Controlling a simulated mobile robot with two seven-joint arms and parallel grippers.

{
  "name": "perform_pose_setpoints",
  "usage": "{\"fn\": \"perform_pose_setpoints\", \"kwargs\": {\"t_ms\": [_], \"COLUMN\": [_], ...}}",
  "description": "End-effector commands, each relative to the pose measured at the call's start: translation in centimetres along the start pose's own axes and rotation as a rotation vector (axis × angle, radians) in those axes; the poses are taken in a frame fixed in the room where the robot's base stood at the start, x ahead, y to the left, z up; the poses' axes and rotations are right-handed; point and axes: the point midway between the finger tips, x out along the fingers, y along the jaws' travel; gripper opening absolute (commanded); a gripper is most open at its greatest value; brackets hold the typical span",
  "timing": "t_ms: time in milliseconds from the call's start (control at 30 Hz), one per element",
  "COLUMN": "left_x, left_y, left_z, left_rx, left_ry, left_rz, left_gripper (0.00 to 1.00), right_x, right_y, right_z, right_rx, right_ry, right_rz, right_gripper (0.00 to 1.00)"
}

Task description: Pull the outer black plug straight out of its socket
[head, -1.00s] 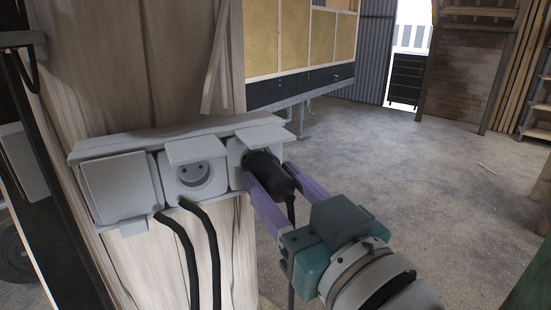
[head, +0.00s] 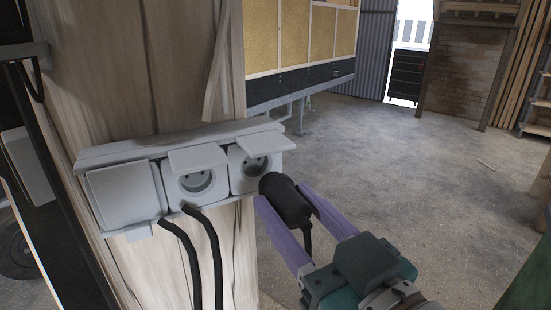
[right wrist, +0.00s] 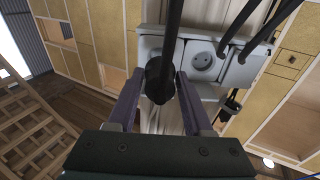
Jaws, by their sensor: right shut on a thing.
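The outer black plug (head: 287,201) is between the purple fingers of my right gripper (head: 290,211), which is shut on it. The plug's cable hangs down. In the right wrist view the plug (right wrist: 158,82) sits between the two fingers (right wrist: 159,98), with its cable running up the picture. My left gripper is not in view.
The grey socket box (head: 123,197) is fixed to a wooden post (head: 160,80). Its middle socket (head: 195,182) is empty with its lid raised; the left lid is down. Two black cables (head: 205,250) hang below.

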Motion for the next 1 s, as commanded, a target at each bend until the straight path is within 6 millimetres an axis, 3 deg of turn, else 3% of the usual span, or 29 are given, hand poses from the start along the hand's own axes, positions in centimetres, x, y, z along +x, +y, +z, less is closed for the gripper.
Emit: {"fn": "perform_pose_setpoints", "kwargs": {"t_ms": [500, 1000], "left_x": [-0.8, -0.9], "left_y": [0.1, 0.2], "left_z": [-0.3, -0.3], "left_rx": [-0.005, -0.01], "left_ry": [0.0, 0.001], "left_rz": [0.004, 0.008], "left_gripper": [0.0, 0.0], "right_x": [-1.7, -2.1], "right_y": [0.0, 0.0], "right_z": [-0.1, -0.1], "right_rx": [0.001, 0.0], "right_ry": [0.001, 0.001], "right_rz": [0.0, 0.0], "right_gripper": [0.0, 0.0]}}
